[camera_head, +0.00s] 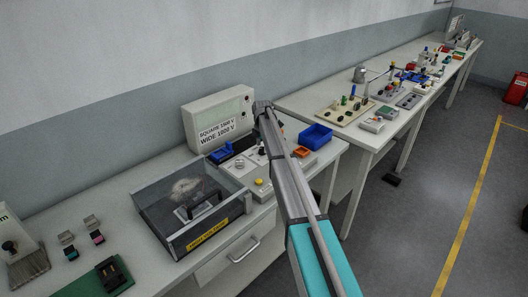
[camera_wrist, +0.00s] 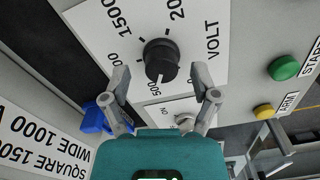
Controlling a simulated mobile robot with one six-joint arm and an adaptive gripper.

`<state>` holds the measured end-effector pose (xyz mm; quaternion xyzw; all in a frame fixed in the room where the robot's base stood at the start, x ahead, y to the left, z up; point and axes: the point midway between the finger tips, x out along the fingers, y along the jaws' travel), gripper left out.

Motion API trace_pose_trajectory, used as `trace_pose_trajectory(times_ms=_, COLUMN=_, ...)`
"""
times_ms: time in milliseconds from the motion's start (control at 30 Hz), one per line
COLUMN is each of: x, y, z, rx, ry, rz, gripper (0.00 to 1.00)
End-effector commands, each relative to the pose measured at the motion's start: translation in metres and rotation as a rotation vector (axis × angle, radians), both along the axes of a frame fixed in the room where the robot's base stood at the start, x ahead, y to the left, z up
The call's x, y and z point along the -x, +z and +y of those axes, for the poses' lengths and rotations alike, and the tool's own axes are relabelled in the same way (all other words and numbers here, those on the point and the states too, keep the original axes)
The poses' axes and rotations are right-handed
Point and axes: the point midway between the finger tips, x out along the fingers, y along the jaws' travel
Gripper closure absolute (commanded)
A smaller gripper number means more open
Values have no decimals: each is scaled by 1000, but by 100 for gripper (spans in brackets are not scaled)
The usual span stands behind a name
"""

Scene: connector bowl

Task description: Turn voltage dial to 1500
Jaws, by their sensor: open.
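The voltage dial (camera_wrist: 161,60) is a round black knob on a white scale plate marked VOLT in the wrist view. Its pale pointer line faces the lower edge of the picture, towards the 500 mark. The 1500 mark (camera_wrist: 122,17) is at the upper left of the knob. My gripper (camera_wrist: 165,82) is open, with one finger on each side and slightly short of the knob; neither finger visibly touches it. In the head view my arm hides the dial and gripper.
A green START button (camera_wrist: 283,68) and a yellow ARM button (camera_wrist: 263,110) sit right of the plate. A clear-lidded box (camera_head: 190,205), a blue bin (camera_head: 316,136) and a sign box (camera_head: 217,118) stand nearby.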

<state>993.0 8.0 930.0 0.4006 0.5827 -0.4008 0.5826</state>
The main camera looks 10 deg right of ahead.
Motion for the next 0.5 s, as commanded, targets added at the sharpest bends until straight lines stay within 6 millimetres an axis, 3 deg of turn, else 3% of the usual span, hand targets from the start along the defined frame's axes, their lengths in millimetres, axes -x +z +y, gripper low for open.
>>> trace_pose_trajectory(times_ms=500, x=0, y=-7, z=0, rx=0, ry=1, rz=0, gripper=22)
